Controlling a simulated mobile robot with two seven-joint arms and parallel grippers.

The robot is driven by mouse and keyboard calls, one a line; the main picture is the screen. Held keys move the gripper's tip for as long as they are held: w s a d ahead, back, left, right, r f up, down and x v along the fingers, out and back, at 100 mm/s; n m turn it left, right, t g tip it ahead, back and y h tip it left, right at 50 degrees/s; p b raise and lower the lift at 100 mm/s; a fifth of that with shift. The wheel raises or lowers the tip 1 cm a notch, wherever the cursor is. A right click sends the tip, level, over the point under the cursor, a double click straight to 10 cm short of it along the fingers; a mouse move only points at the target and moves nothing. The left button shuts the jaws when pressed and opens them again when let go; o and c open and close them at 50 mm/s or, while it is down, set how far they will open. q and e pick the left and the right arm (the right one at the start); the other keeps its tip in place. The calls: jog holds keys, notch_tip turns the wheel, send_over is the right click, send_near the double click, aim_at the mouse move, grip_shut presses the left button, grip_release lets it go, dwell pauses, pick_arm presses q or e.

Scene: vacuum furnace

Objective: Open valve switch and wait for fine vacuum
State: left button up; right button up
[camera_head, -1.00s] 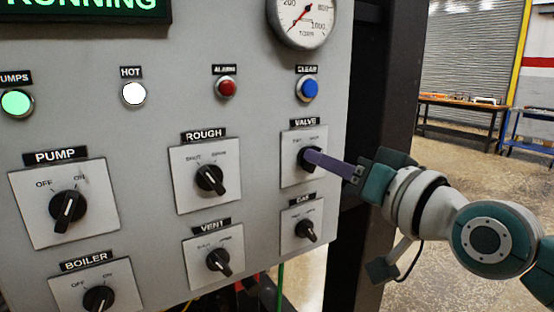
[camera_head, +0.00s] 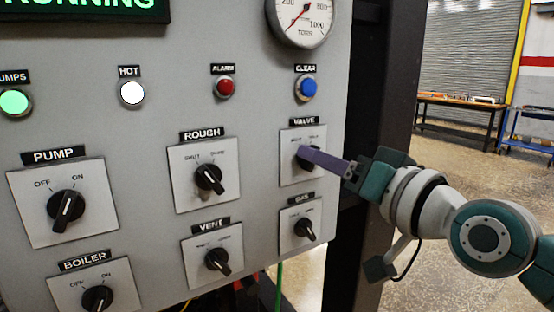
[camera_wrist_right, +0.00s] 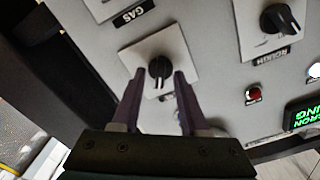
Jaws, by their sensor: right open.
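The valve switch is a black rotary knob on a pale square plate (camera_head: 291,171) under the VALVE label (camera_head: 304,121). In the head view my right gripper's (camera_head: 305,153) purple fingers reach it from the right and hide most of the knob. In the right wrist view the knob (camera_wrist_right: 159,68) shows, with the open fingertips of my right gripper (camera_wrist_right: 160,77) on either side of it. I cannot tell whether they touch it. The left gripper is in no view. The round gauge (camera_head: 302,14) sits above the valve switch.
The ROUGH (camera_head: 209,178), GAS (camera_head: 304,229), VENT (camera_head: 218,259), PUMP (camera_head: 67,209) and BOILER (camera_head: 97,298) knobs share the panel. A blue CLEAR button (camera_head: 308,88) and red ALARM button (camera_head: 225,87) are above. The PUMPS light (camera_head: 14,102) glows green.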

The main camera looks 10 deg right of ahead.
jog(key=v, duration=1)
